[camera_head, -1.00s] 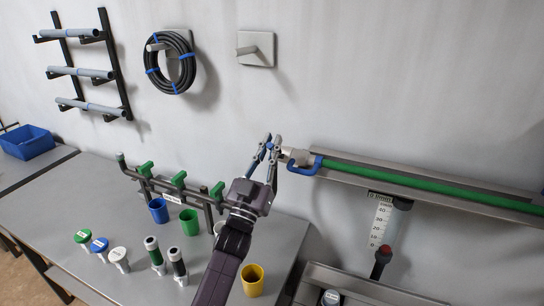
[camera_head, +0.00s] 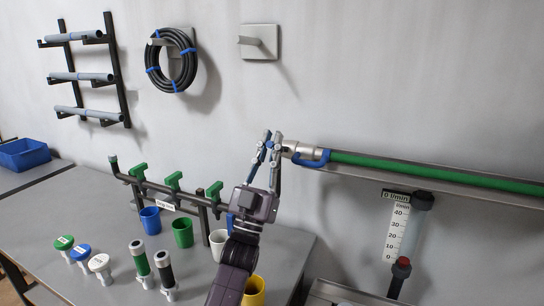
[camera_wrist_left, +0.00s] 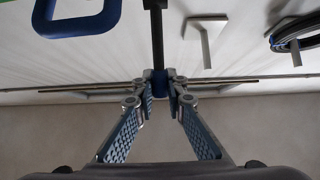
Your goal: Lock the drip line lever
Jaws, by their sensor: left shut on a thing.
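The drip line is a green pipe (camera_head: 430,176) in a grey wall channel, with a pale coupling (camera_head: 290,148) at its left end. A blue loop handle (camera_head: 311,161) sits at that coupling; it also shows at the top left of the left wrist view (camera_wrist_left: 75,26). My left gripper (camera_head: 271,140) is at the left of the coupling, fingers pointing up. In the left wrist view its fingertips (camera_wrist_left: 160,88) close on the blue end of a dark bar (camera_wrist_left: 157,40), apparently the lever. The head view hides most of this bar. My right gripper is not in view.
A bench below holds a manifold with green valves (camera_head: 173,181), several coloured cups (camera_head: 182,232) and capped fittings (camera_head: 100,264). A flow gauge (camera_head: 405,225) stands below the channel. A hose coil (camera_head: 171,60) and bare hook plate (camera_head: 259,42) hang above.

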